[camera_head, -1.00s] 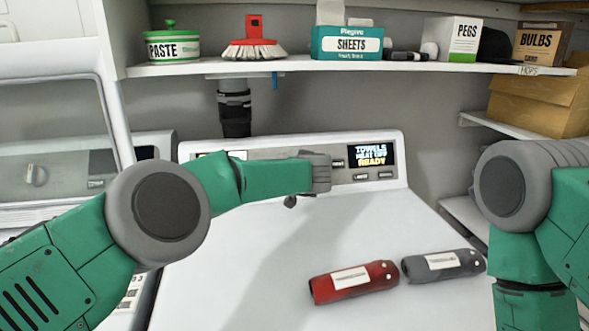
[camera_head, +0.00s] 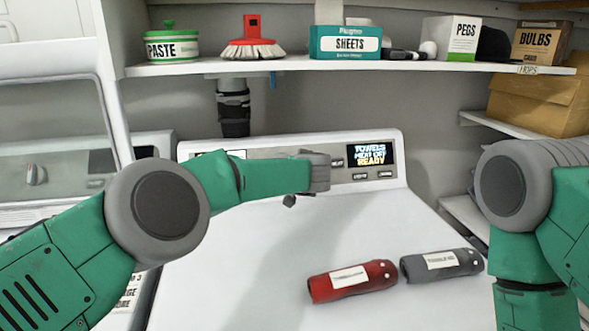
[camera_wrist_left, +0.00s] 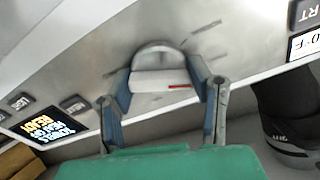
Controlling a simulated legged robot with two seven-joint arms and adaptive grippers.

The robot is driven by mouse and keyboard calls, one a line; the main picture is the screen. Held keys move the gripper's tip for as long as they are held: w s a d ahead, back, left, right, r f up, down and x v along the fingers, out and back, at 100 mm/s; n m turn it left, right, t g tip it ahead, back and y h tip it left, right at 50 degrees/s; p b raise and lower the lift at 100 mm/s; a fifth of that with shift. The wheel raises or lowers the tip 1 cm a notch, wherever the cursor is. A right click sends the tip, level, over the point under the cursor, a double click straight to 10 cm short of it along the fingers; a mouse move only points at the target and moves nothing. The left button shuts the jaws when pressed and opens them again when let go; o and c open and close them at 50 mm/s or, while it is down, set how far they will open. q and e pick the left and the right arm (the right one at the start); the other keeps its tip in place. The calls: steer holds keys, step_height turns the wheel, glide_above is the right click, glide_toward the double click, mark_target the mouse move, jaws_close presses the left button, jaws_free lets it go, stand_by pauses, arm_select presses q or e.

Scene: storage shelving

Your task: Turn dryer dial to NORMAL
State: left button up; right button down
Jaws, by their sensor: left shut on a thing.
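The dryer (camera_head: 330,225) has a grey control panel along its back edge. In the left wrist view its dial (camera_wrist_left: 158,80) is a pale round knob with a raised grip bar and a red mark at one end. My left gripper (camera_wrist_left: 160,70) is shut on the dial, one finger on each side of the bar. Dark marks ring the dial, but I cannot read any position names. In the head view my left wrist hides the dial. The panel's display (camera_head: 371,154) shows TOWELS and READY; the middle line is unclear. My right gripper is out of view; only the right arm shows.
A red cylinder (camera_head: 350,281) and a grey cylinder (camera_head: 441,265) lie on the dryer top. Above, a shelf (camera_head: 300,66) holds a paste tub (camera_head: 172,45), brush (camera_head: 253,48), sheets box (camera_head: 346,43) and other boxes. A second machine (camera_head: 60,170) stands at left.

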arm_select(q)
steer(key=shift+d+r, duration=0.15)
steer(key=shift+r, duration=0.15)
steer(key=o, duration=0.9)
steer(key=shift+o, duration=1.3)
steer(key=shift+d+f, duration=0.1)
steer(key=shift+d, duration=0.05)
steer(key=shift+v, duration=0.85)
steer(key=v, duration=1)
steer(key=shift+s, duration=0.15)
steer(key=shift+d, duration=0.1)
